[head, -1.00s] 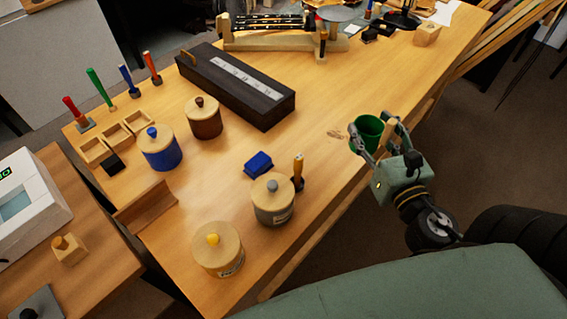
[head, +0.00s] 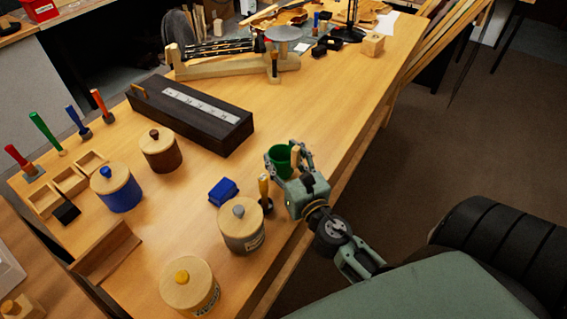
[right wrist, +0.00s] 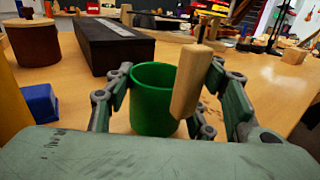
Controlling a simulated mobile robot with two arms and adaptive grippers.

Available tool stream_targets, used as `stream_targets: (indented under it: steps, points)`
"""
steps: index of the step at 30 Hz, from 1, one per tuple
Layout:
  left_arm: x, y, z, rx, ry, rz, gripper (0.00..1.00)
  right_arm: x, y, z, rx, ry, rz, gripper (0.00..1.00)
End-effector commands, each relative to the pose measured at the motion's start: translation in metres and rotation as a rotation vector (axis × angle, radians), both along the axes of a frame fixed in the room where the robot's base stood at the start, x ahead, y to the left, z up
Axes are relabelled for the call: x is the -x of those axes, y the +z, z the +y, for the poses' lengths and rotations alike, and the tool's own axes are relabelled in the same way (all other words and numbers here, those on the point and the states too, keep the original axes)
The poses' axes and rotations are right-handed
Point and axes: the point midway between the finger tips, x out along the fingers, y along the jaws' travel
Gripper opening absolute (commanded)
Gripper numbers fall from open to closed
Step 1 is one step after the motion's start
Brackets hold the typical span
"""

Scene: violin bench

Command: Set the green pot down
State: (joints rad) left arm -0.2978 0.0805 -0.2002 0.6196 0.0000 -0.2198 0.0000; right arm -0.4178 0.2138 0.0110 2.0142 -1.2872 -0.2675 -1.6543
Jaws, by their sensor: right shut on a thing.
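My right gripper (head: 290,160) is shut on the green pot (head: 279,164), over the bench near its right-hand long edge. In the right wrist view the green pot (right wrist: 153,102) is upright between the two fingers, its open rim upward. A pale wooden handle (right wrist: 188,80) stands at the pot's right side in that view, partly in front of it. I cannot tell whether the pot's base touches the bench top. My left gripper is out of view.
A blue block (head: 223,190), a grey lidded pot (head: 241,232) and a wooden-handled tool (head: 264,190) are left of and nearer than the green pot. A long dark box (head: 190,115) lies behind to the left. Bare bench top (head: 320,110) lies beyond the pot.

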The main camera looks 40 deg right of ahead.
Motion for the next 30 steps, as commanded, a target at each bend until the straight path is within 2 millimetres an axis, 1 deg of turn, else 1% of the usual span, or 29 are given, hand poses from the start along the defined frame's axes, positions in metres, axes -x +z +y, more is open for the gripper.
stream_targets:
  steps: [1, 8, 12, 13, 19, 20, 30]
  points:
    - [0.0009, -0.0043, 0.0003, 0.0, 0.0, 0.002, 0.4, 0.0, -0.0046, -0.0003, 0.0, -0.001, -0.001, 0.28]
    - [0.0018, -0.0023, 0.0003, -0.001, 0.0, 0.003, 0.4, 0.0001, -0.0027, -0.0004, 0.0, -0.001, -0.001, 0.28]
    - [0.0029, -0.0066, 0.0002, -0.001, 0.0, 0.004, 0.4, 0.0001, -0.0073, -0.0004, 0.0, -0.001, -0.001, 0.28]
    - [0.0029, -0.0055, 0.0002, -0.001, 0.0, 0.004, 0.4, 0.0001, -0.0062, -0.0004, 0.0, -0.001, -0.001, 0.52]
    - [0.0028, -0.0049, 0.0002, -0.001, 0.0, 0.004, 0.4, 0.0002, -0.0056, -0.0004, 0.0, 0.0, -0.001, 0.69]
    - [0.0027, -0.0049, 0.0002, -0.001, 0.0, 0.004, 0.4, 0.0002, -0.0056, -0.0004, 0.0, 0.0, -0.001, 0.71]
    - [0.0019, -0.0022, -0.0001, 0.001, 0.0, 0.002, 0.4, 0.0002, -0.0028, -0.0004, 0.0, 0.0, -0.001, 0.71]
